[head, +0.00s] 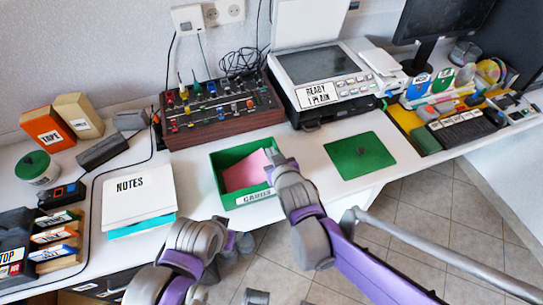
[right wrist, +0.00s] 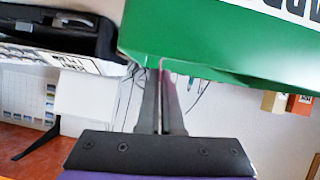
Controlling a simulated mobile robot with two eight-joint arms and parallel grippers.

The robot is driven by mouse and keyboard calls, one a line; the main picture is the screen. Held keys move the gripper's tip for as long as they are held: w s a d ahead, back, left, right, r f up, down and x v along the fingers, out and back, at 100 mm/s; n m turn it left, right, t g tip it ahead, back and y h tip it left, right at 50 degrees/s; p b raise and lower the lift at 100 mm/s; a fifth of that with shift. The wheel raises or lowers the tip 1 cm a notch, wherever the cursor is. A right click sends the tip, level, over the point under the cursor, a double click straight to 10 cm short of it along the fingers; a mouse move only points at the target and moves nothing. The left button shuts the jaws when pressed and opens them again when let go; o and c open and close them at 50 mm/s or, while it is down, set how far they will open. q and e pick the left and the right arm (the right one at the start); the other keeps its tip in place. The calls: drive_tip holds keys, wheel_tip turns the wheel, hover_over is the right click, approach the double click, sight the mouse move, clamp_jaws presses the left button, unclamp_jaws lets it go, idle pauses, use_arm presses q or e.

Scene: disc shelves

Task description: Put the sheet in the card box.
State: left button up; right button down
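The card box (head: 220,187) is an open green box with a CARDS label on its front, on the white desk. The pink sheet (head: 243,172) leans tilted inside it, with its right edge at my right gripper (head: 272,158). That gripper is above the box's right side. In the right wrist view, the fingers of my right gripper (right wrist: 162,78) are close together, with a thin pink strip of the sheet at their tips. The green box wall (right wrist: 215,40) hides part of the view there. Parts of my left arm show low in the head view; I see no left fingers.
A green mat (head: 350,157) lies right of the box, and white NOTES sheets (head: 138,193) lie left. A mixer (head: 215,125) and a printer (head: 318,68) stand behind. The desk's front edge runs just in front of the box.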

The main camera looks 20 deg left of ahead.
drive_tip(key=shift+f, duration=0.35)
drive_tip(key=c, duration=1.5)
unclamp_jaws()
drive_tip(key=shift+f, duration=0.1)
drive_tip(key=o, duration=0.4)
drive_tip(key=shift+r, duration=0.2)
drive_tip(key=p+v, duration=0.2)
drive_tip(key=v, duration=1)
